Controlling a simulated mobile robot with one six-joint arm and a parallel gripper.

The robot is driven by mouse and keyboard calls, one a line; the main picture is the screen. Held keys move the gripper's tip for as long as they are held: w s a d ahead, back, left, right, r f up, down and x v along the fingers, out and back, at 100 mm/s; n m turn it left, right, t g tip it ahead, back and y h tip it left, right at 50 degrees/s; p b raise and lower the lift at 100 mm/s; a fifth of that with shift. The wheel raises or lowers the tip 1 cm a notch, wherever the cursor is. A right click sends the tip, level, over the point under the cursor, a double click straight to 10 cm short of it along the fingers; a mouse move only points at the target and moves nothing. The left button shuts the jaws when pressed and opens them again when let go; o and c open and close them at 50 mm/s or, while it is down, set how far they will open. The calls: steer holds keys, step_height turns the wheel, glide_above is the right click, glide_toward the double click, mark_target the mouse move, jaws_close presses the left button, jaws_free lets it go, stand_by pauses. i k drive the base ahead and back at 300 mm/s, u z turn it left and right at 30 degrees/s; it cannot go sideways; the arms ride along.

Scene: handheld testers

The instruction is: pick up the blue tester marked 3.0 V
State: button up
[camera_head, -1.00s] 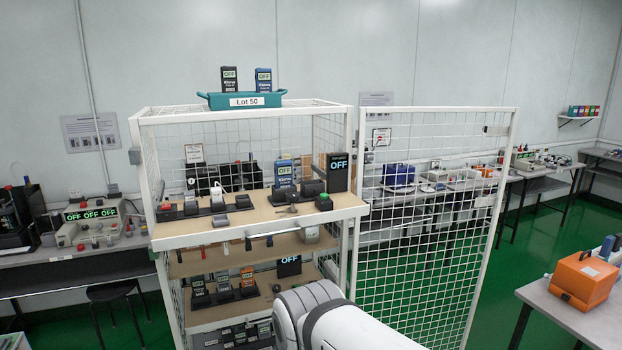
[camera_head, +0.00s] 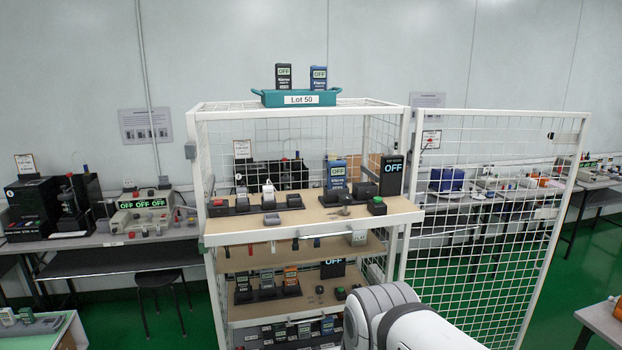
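Several blue testers show, and I cannot read a 3.0 V mark on any of them. One blue tester (camera_head: 319,78) stands in the teal Lot 50 tray (camera_head: 268,98) on top of the cage, to the right of a black tester (camera_head: 284,77); both displays read OFF. Another blue tester (camera_head: 336,174) stands upright in a dark cradle on the cage's upper shelf (camera_head: 315,221). A blue-fronted tester (camera_head: 267,279) stands on the shelf below between a dark and an orange one. My arm shows at the lower right, but my gripper is out of the picture.
The white wire cage (camera_head: 196,160) has its mesh door (camera_head: 490,215) swung open to the right. Benches with instruments line the wall; a black stool (camera_head: 160,280) stands left.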

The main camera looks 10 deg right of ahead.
mark_target(336, 169)
steer(key=i, duration=0.9)
steer(key=z, duration=0.05)
